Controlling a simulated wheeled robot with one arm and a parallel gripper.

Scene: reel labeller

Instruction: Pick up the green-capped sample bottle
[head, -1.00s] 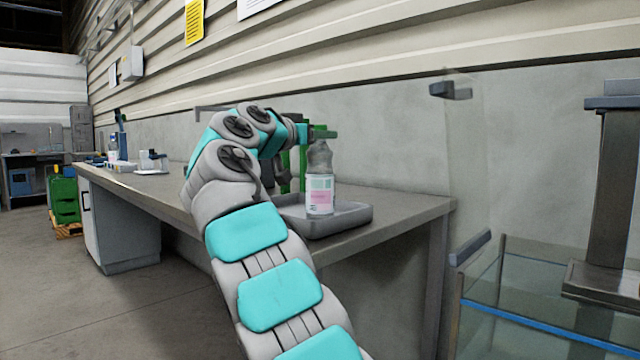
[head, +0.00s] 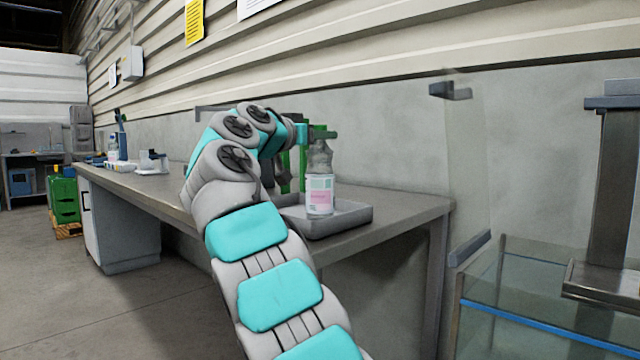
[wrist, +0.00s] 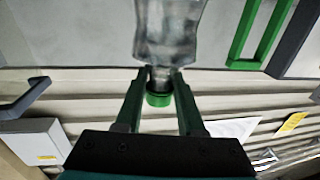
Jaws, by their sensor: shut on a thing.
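The sample bottle (head: 320,180) is clear with a white and pink label. It stands upright at the grey tray (head: 350,217) on the bench; I cannot tell whether its base touches the tray. In the wrist view the clear bottle (wrist: 168,30) shows with its green cap (wrist: 159,99) between the fingers. My gripper (wrist: 161,76) is shut on the bottle at its neck, beside the cap.
A green frame (wrist: 258,30) stands close beside the bottle in the wrist view. The grey bench (head: 400,208) runs along the wall, with small items at its far left end. A glass-sided enclosure (head: 540,290) stands at the right. The bench right of the tray is clear.

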